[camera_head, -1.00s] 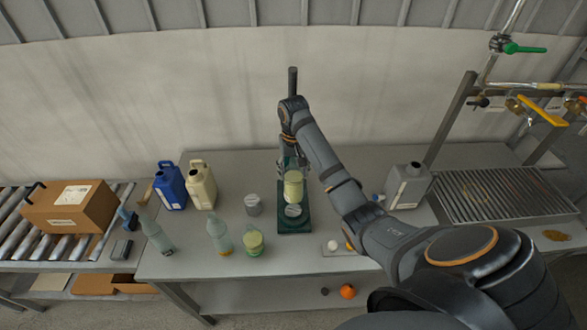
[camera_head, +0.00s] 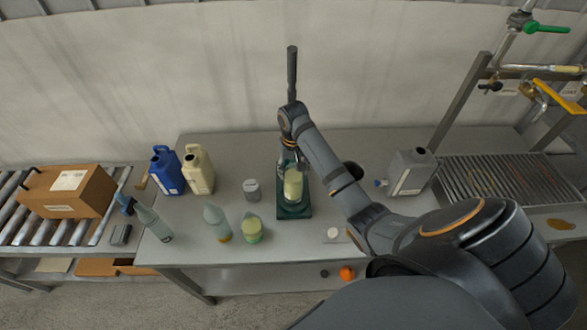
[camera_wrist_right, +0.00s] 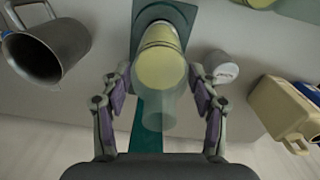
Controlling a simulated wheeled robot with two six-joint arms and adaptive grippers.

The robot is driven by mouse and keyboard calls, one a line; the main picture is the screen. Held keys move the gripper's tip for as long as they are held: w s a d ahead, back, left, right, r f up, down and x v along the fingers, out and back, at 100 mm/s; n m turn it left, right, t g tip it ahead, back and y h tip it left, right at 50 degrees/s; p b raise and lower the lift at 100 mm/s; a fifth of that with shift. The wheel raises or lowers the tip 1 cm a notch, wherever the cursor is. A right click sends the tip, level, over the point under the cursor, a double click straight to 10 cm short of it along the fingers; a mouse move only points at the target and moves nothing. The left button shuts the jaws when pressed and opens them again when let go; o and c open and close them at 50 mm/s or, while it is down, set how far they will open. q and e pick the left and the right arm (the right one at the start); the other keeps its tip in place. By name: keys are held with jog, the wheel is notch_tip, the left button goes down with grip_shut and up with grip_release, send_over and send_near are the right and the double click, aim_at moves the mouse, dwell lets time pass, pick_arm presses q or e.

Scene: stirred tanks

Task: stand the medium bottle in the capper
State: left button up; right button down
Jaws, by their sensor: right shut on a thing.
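The medium bottle (camera_head: 293,185), clear with pale yellow-green contents, is upright over the base of the capper. My left gripper is not in view.
Several other bottles, including a slim one (camera_head: 217,222) and a squat one (camera_head: 252,229), stand left of the capper. A grey lidded tub (camera_head: 252,189) is close beside it. Blue (camera_head: 167,171) and cream (camera_head: 199,169) jugs stand behind; a grey jug (camera_head: 411,174) is at right.

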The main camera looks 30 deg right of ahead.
jog(key=shift+f, duration=0.5)
jog(key=shift+c, duration=1.4)
grip_release()
jog(key=shift+a, duration=0.1)
